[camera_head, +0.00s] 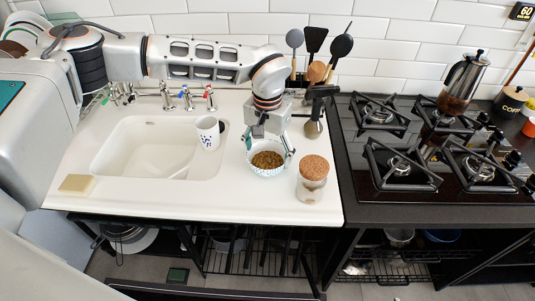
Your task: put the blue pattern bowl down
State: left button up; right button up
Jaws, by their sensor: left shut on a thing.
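The blue pattern bowl (268,171) is a small white bowl with a light blue pattern, and brown food fills it. It is upright at the right part of the white counter, between the sink and the glass jar. My left gripper (269,150) comes down over it from above and is shut on the bowl, with a finger at each side of the rim. I cannot tell whether the bowl's base touches the counter. My right gripper is not in view.
A cork-lidded jar (313,178) stands close to the bowl's right. Utensils (318,55) stand behind. The gas hob (420,150) is at right. The front counter is mostly clear.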

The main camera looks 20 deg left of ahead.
pick_arm(q)
jog(key=shift+f, duration=0.2)
jog(key=o, duration=1.3)
jog(key=shift+o, duration=0.2)
